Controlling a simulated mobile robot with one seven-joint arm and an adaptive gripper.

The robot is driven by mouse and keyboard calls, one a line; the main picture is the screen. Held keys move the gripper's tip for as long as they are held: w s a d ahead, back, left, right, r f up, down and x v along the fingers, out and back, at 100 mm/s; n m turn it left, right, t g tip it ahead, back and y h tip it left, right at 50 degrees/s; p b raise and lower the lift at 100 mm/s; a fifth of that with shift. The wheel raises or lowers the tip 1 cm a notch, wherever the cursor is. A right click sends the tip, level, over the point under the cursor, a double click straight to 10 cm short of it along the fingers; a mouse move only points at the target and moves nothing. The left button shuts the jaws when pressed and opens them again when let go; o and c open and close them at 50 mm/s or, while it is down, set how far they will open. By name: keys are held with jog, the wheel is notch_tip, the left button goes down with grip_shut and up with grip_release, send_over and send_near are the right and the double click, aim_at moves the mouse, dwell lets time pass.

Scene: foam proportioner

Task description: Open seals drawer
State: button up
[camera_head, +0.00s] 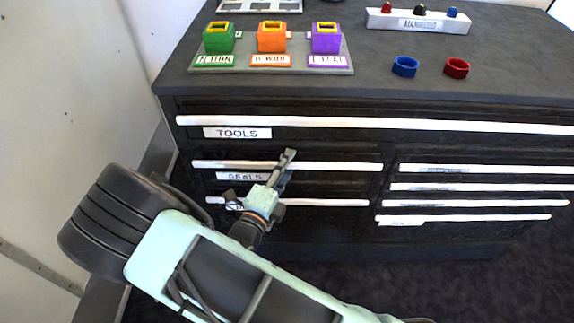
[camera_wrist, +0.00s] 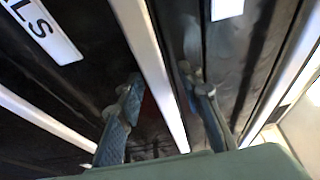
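The seals drawer (camera_head: 330,178) is in the left column of the dark cabinet, with a long white handle (camera_head: 345,167) and a SEALS label (camera_head: 240,177) below it. The drawer looks shut. My gripper (camera_head: 288,156) is at the handle, right of the label. In the wrist view, the two fingers of my gripper (camera_wrist: 160,82) are apart, one on each side of the white handle bar (camera_wrist: 150,75). Part of the SEALS label (camera_wrist: 45,28) shows at upper left. I cannot tell whether either finger touches the bar.
The tools drawer handle (camera_head: 400,124) runs above, and another drawer handle (camera_head: 330,203) lies below. More handles (camera_head: 480,187) are at the right. A pale wall (camera_head: 70,110) is at the left.

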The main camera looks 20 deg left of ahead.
grip_shut()
dwell(0.3)
